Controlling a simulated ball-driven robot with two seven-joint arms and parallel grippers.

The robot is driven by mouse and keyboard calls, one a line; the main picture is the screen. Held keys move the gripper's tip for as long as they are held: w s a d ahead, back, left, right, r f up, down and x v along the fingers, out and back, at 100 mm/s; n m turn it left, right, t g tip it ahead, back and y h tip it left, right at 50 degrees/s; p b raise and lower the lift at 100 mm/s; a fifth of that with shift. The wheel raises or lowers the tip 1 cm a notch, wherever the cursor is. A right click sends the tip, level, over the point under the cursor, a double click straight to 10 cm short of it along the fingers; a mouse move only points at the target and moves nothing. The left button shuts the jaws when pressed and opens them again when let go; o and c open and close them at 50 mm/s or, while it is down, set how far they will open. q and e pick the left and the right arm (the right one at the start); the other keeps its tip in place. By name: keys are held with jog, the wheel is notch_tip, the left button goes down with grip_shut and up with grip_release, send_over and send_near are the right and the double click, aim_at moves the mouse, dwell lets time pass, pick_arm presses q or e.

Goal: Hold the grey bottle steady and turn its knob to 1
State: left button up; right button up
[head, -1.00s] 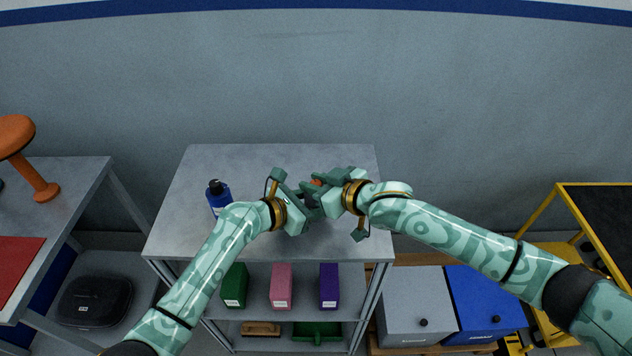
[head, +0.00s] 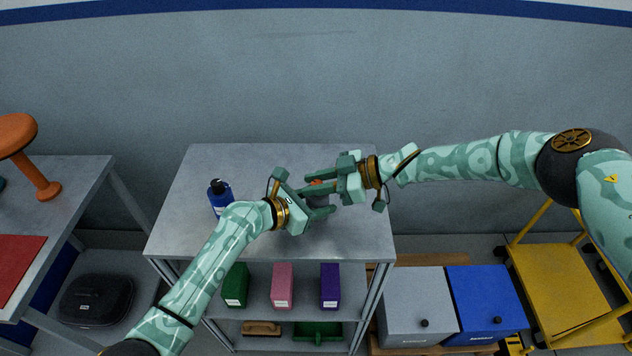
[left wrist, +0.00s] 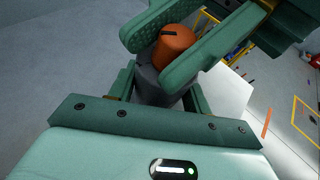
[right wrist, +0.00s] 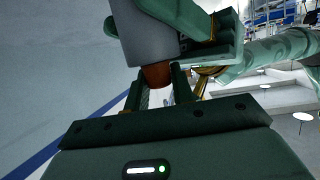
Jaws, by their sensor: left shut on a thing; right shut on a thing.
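The grey bottle (left wrist: 150,86) with its orange knob (left wrist: 174,45) is above the table, mostly hidden by my grippers in the head view. The knob bears a dark line on its top; no number is legible. It also shows in the head view (head: 317,182) and the right wrist view (right wrist: 157,75). My left gripper (head: 318,204) is shut on the grey bottle's body. My right gripper (head: 322,189) is shut on the orange knob, with one finger on each side of it.
A blue bottle (head: 220,198) with a black cap stands on the grey table (head: 260,165), left of my grippers. Green, pink and purple boxes (head: 281,285) sit on the shelf below. Grey and blue bins (head: 415,300) stand to the right. The table's back is clear.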

pick_arm(q)
jog(key=shift+s, duration=0.1)
pick_arm(e)
jog(key=shift+w+d+n+g, duration=0.2)
jog(key=shift+w+n+g, duration=0.05)
jog(key=shift+n+g, duration=0.3)
pick_arm(q)
jog(key=shift+f, duration=0.1)
pick_arm(e)
jog(key=shift+d, duration=0.15)
jog(key=o, duration=1)
jog(key=shift+s, duration=0.1)
jog(key=shift+g, duration=0.25)
jog(key=v, duration=1.2)
pick_arm(q)
jog(key=o, duration=1.4)
